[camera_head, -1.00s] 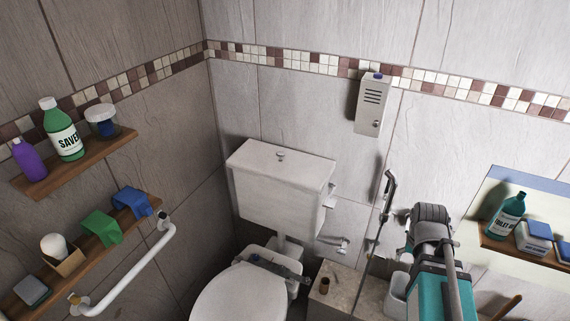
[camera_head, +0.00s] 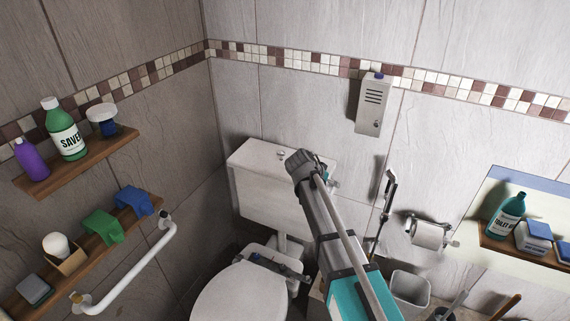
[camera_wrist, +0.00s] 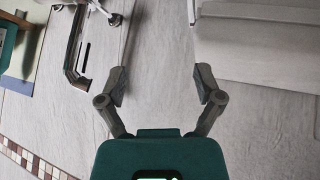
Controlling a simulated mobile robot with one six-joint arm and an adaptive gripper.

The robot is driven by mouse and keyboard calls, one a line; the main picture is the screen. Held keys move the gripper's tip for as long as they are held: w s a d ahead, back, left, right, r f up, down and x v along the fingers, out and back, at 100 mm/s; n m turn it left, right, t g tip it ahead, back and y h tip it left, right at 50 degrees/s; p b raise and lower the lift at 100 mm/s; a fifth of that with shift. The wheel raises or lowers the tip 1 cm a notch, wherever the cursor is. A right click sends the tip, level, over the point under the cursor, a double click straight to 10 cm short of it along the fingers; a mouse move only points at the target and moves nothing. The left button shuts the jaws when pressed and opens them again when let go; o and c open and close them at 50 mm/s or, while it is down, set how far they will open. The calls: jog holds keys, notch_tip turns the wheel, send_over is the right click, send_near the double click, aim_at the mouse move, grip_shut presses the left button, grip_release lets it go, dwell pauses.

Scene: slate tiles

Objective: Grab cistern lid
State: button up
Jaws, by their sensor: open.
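The cistern lid (camera_head: 262,156) is a flat white slab with a small round button, lying on top of the white cistern (camera_head: 265,197). In the head view my arm crosses in front of its right end and hides that part. The lid also shows at the upper right of the wrist view (camera_wrist: 268,60). My gripper (camera_wrist: 161,84) is open and empty, its two fingers spread wide with wall tiles between them. In the wrist view the lid is to the right of the fingers, apart from them. In the head view the fingers cannot be made out.
A grey wall dispenser (camera_head: 370,104) hangs right of the cistern. A paper roll holder (camera_head: 428,234) and a bin (camera_head: 409,288) are at lower right. The toilet seat (camera_head: 240,292) is below. Shelves with bottles and a white grab rail (camera_head: 130,269) line the left wall.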

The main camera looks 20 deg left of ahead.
jog(key=a, duration=0.4)
jog(key=a+r+t, duration=0.1)
jog(key=a, duration=0.3)
jog(key=w+a+r+t, duration=0.1)
jog(key=a, duration=0.3)
jog(key=shift+a+r, duration=0.2)
jog(key=shift+a, duration=0.15)
jog(key=t+y, duration=0.1)
jog(key=t, duration=0.2)
send_near(275, 165)
notch_tip(275, 165, up, 4)
jog(key=w, duration=0.1)
jog(key=shift+d+r+m, duration=0.15)
jog(key=shift+d+m, duration=0.05)
jog(key=shift+m, duration=0.1)
jog(key=shift+w, duration=0.1)
jog(key=b+x, duration=0.1)
jog(key=x, duration=0.1)
jog(key=b+x, duration=0.1)
jog(key=x, duration=0.2)
jog(key=b+x, duration=0.2)
jog(key=shift+w+f, duration=0.1)
jog(key=shift+f, duration=0.25)
jog(key=shift+w+d+f, duration=0.15)
jog(key=shift+w, duration=0.3)
